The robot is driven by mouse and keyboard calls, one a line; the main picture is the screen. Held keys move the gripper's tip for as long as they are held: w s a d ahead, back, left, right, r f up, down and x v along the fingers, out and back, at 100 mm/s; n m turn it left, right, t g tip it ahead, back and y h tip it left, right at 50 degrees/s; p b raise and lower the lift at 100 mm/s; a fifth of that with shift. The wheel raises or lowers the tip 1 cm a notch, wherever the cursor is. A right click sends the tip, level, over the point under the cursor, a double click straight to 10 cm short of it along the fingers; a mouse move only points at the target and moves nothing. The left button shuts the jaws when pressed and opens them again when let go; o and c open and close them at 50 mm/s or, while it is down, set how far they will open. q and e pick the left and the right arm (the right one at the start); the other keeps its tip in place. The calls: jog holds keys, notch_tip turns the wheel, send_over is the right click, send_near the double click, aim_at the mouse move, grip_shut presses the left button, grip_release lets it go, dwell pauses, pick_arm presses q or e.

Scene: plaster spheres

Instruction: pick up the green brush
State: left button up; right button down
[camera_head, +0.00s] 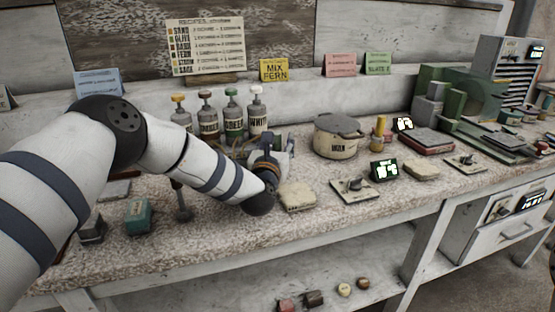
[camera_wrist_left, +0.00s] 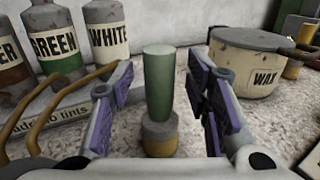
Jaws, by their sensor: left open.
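The green brush (camera_wrist_left: 158,85) shows in the left wrist view as an upright green cylinder on a tan and grey lower part. My left gripper (camera_wrist_left: 163,95) is open, with one purple-padded finger on each side of the brush and a gap on both sides. In the head view my left gripper (camera_head: 282,148) is low over the bench, behind my wrist, and I cannot make out the brush there. My right gripper is in neither view.
Tint bottles (camera_head: 232,110), among them GREEN and WHITE, stand close behind on the left. A lidded WAX pot (camera_head: 338,138) stands to the right. A pale block (camera_head: 297,196) lies nearer the bench front. Brown curved bars (camera_wrist_left: 75,88) lie left of the gripper.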

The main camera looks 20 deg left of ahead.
pick_arm(q)
jog(key=shift+r, duration=0.1)
grip_shut()
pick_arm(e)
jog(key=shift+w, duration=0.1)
pick_arm(q)
jog(key=shift+r, duration=0.1)
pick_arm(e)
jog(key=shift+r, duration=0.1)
pick_arm(q)
jog(key=r, duration=0.4)
jog(key=shift+s+r+p, duration=0.2)
jog(key=shift+s+p, duration=0.05)
jog(key=shift+p, duration=0.1)
jog(key=s+d+r, duration=0.2)
jog(key=s+r, duration=0.6)
jog(key=s, duration=0.5)
jog(key=shift+s+d+r, duration=0.15)
jog(key=shift+d+r, duration=0.1)
jog(key=shift+d, duration=0.1)
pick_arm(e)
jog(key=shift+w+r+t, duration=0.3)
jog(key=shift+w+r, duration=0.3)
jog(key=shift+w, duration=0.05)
